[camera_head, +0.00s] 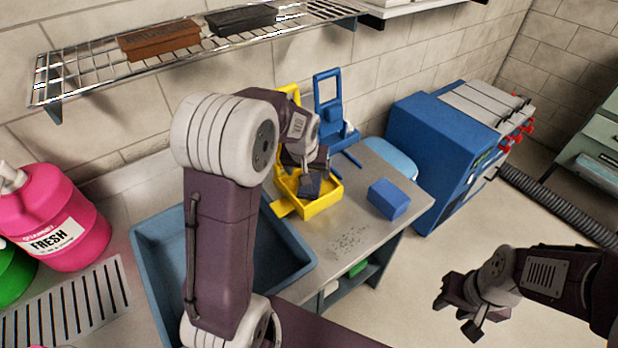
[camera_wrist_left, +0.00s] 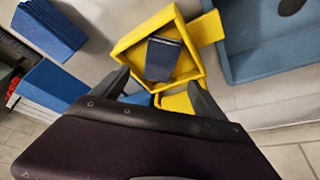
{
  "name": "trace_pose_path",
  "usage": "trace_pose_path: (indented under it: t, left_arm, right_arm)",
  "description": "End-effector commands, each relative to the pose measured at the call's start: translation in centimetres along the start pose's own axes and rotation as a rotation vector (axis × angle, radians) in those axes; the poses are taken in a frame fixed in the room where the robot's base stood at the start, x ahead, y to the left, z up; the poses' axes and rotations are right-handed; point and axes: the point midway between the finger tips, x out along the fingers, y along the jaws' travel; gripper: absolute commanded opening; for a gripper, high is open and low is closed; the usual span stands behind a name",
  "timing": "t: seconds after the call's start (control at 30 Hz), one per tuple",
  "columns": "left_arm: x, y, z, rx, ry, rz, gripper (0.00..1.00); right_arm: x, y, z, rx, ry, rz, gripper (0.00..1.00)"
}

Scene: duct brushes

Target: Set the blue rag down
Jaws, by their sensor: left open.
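A dark blue folded rag (camera_head: 310,187) lies in the yellow tray (camera_head: 322,207) on the metal bench. In the left wrist view the rag (camera_wrist_left: 163,58) lies inside the tray's walls (camera_wrist_left: 125,45), beyond my fingertips. A brighter blue folded block (camera_head: 388,199), perhaps another rag, lies on the bench right of the tray. My left gripper (camera_head: 308,163) is over the tray, its fingers (camera_wrist_left: 160,82) apart with nothing between them. The wrist partly hides the tray in the head view. My right gripper (camera_head: 466,310) is open and empty in front of the bench.
A blue basin (camera_head: 160,245) is left of the tray. A blue stand (camera_head: 328,100) is behind it. A large blue machine (camera_head: 425,150) is at the right. A wire shelf (camera_head: 85,80) hangs above.

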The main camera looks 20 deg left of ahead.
Motion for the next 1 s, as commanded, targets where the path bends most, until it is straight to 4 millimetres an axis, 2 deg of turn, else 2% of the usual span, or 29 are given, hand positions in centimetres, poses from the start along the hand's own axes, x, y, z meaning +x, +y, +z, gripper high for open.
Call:
trace_pose_path:
  t: [0.03,0.13,0.37,0.43,0.47,0.5,0.6,0.7,0.8,1.0]
  left_arm:
    - [-1.1,0.0,-0.1,0.001,0.003,0.000,0.83]
    - [-2.4,0.0,-0.1,0.001,0.002,0.000,0.83]
    - [-3.1,0.1,0.5,0.006,-0.008,0.002,0.83]
    - [-3.0,0.7,3.3,0.037,-0.051,0.013,0.83]
    - [-2.9,0.9,5.4,0.058,-0.080,0.021,0.83]
    - [-2.9,1.3,8.4,0.091,-0.124,0.033,0.83]
    - [-3.2,1.7,15.3,0.163,-0.217,0.058,0.83]
    - [-3.5,1.6,19.8,0.207,-0.277,0.072,0.83]
    - [-3.7,1.5,21.2,0.222,-0.295,0.076,0.83]
    - [-3.6,1.5,21.1,0.221,-0.295,0.076,0.83]
  right_arm:
    - [-0.1,0.0,0.0,0.000,0.000,0.000,0.36]
    - [-0.1,0.0,0.0,0.000,0.000,0.000,0.36]
    - [-0.1,0.0,0.0,0.000,0.000,0.000,0.36]
    - [-0.1,0.0,0.0,0.000,0.000,0.000,0.36]
    - [-0.1,0.0,0.0,0.000,0.000,0.000,0.36]
    - [-0.1,0.0,0.0,0.000,0.000,0.000,0.36]
    - [-0.1,0.0,0.0,0.000,0.000,0.000,0.36]
    - [-0.2,0.0,0.0,0.000,0.000,0.000,0.36]
    - [-0.2,0.0,0.0,0.000,0.000,0.000,0.36]
    - [-0.1,0.0,0.0,0.000,0.000,0.000,0.36]
